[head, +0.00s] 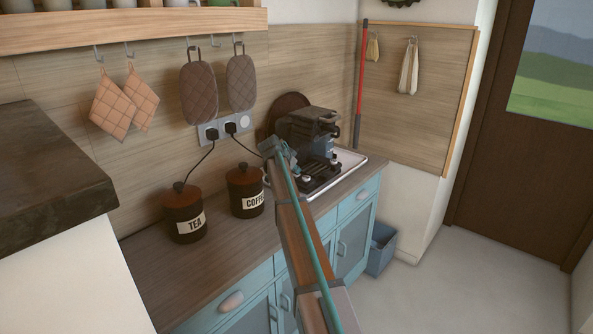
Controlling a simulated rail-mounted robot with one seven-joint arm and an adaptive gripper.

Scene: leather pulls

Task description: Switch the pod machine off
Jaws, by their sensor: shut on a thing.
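The pod machine (314,122) is a dark grey and black appliance on the counter, at the middle of the head view. My gripper (274,148) is at the machine's left side, at the end of my arm, which reaches up from the bottom of the view. The gripper is small here and its fingertips are partly hidden. It looks shut against the near left part of the machine; the exact part between the fingers cannot be made out. No switch or indicator light on the machine can be read from here.
A white-rimmed tray (350,160) lies under the machine. A coffee canister (245,192) and a tea canister (183,213) stand to the left. Two black plugs with cords sit in a wall socket (212,133). A blue bin (381,250) stands on the floor at right.

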